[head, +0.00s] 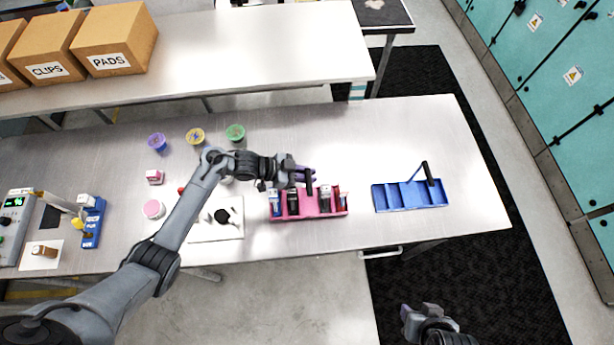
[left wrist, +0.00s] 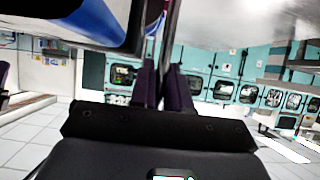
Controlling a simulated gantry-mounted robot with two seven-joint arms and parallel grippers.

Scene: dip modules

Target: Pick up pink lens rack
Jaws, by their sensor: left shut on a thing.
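The pink lens rack (head: 322,212) is a row of compartments near the table's front edge, with a black upright handle (head: 309,184) and several dark and white pieces in its slots. My left gripper (head: 305,175) is over the rack with its purple fingers shut on the handle. In the left wrist view the fingers (left wrist: 163,88) close together on a dark upright bar. I cannot tell whether the rack rests on the table or is slightly raised. My right gripper (head: 406,312) is beyond the table's front edge, away from the rack; its opening is unclear.
A blue rack (head: 412,197) with a tilted black handle stands to the right. A white board (head: 216,231) with a black knob is on the left. Purple, yellow and green cups (head: 236,132) stand behind my left arm. The table's back right is clear.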

